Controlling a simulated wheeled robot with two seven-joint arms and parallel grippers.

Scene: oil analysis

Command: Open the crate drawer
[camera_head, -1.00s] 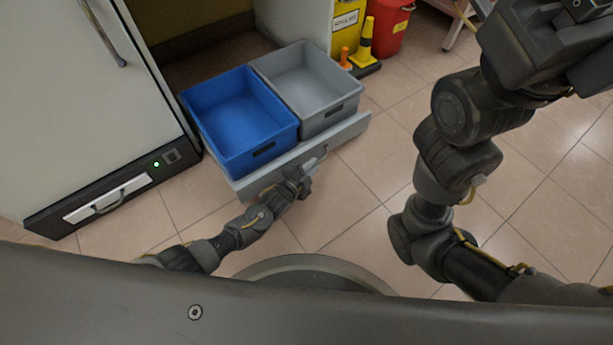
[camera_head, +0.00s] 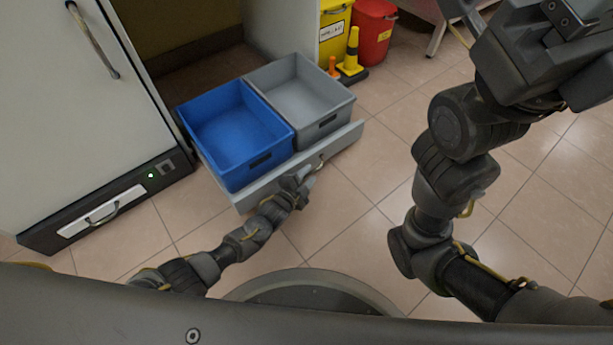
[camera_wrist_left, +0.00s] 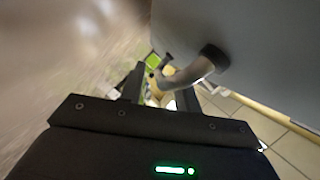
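The grey drawer (camera_head: 262,189) stands pulled out of the cabinet, low over the floor. A blue crate (camera_head: 240,172) and a grey crate (camera_head: 327,127) sit side by side in it. Its curved handle (camera_head: 320,164) is on the front panel, and the handle (camera_wrist_left: 190,75) also shows in the left wrist view beyond my fingers. My left gripper (camera_head: 300,185) is at the handle; its fingers (camera_wrist_left: 160,88) are apart with a gap between them. Whether they touch the handle is unclear. My right arm is raised at the right; its gripper (camera_head: 560,60) does not show clearly.
A white cabinet door (camera_head: 60,110) with a long handle stands at the left, above another handled panel (camera_head: 102,211). A yellow cone (camera_head: 352,52), yellow bin (camera_head: 333,30) and red bin (camera_head: 373,30) stand at the back. The tiled floor right of the drawer is clear.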

